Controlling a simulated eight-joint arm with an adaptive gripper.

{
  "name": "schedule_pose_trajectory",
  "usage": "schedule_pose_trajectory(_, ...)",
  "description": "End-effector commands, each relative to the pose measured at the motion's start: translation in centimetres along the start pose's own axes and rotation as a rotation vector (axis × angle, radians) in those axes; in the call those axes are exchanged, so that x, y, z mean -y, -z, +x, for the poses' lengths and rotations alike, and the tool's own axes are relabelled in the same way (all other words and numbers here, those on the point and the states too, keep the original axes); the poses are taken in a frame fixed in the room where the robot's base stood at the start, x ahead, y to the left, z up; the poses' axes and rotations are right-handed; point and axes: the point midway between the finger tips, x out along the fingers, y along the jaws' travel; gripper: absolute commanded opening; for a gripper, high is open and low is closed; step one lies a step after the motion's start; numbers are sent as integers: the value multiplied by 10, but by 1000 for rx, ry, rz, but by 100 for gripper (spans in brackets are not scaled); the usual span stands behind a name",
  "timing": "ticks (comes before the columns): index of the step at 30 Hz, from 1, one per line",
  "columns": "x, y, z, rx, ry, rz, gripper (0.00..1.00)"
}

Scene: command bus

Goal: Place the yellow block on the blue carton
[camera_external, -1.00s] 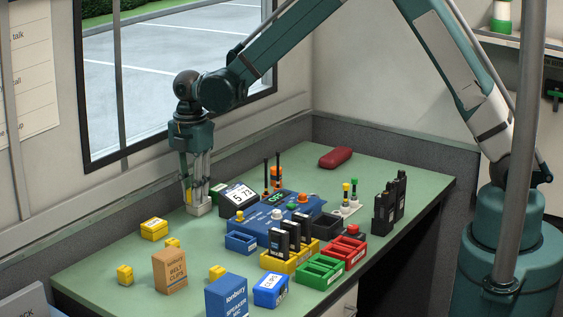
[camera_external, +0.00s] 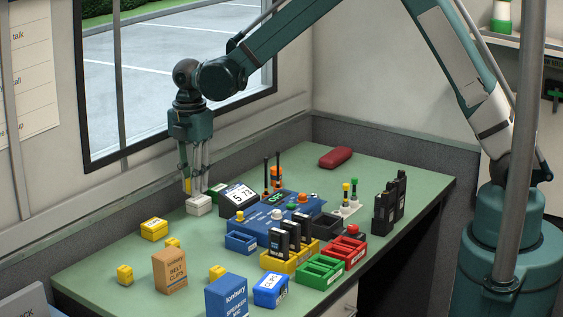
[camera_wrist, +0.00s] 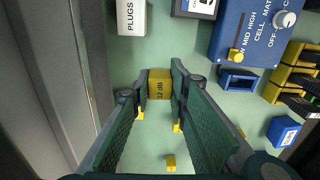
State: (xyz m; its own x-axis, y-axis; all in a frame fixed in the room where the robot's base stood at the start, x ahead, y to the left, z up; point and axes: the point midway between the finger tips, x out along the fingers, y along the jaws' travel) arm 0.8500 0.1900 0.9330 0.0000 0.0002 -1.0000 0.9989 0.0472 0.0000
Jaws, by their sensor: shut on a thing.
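My gripper (camera_external: 196,188) is shut on a yellow block marked "12 dB" and holds it above the table by the window wall. The block (camera_wrist: 160,84) shows between the fingers in the wrist view. Only a yellow sliver of it (camera_external: 184,183) shows in the external view. A tall blue carton (camera_external: 226,297) with white print stands at the table's front edge, partly cut off by the picture's bottom. A lower blue box (camera_external: 270,289) with a white label is just right of it.
A yellow labelled box (camera_external: 155,229), several small yellow cubes (camera_external: 124,274) and an orange carton (camera_external: 170,271) stand at the front left. A blue device (camera_external: 265,220) and coloured trays (camera_external: 320,270) crowd the middle.

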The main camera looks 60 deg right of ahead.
Motion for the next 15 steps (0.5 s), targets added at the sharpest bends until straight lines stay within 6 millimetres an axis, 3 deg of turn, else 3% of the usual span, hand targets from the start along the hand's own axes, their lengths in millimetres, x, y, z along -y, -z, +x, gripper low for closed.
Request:
schedule_pose_trajectory(8,1,2,-1,0,0,0,6)
schedule_pose_trajectory(15,12,24,-8,0,0,-1,6)
